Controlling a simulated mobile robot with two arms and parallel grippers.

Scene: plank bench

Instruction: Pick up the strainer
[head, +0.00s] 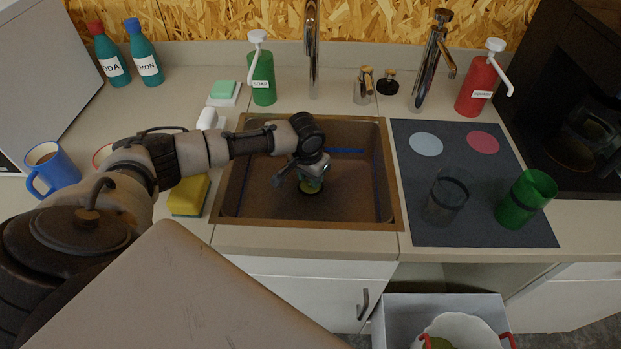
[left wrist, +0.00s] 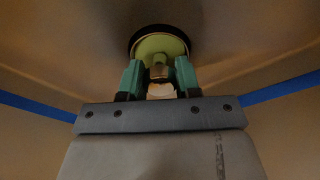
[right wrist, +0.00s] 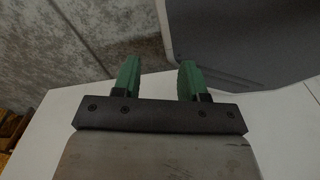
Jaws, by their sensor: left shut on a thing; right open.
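The strainer (left wrist: 158,46) is a round yellow-green disc with a small knob, at the dark drain opening in the bottom of the brown sink (head: 250,205). In the head view only a little of the strainer (head: 311,187) shows beneath my left gripper (head: 313,172). In the left wrist view the green fingers of my left gripper (left wrist: 159,75) are shut on the strainer's knob. I cannot tell whether the disc is clear of the drain. My right gripper (right wrist: 158,75) is open and empty, outside the head view, over a pale surface and a grey floor.
A yellow sponge (head: 188,195) and a blue mug (head: 52,170) are left of the sink. A green soap bottle (head: 263,85) and the tap (head: 312,50) stand behind it. A dark mat (head: 480,225) with a clear glass (head: 446,195) and a green glass (head: 524,200) lies right.

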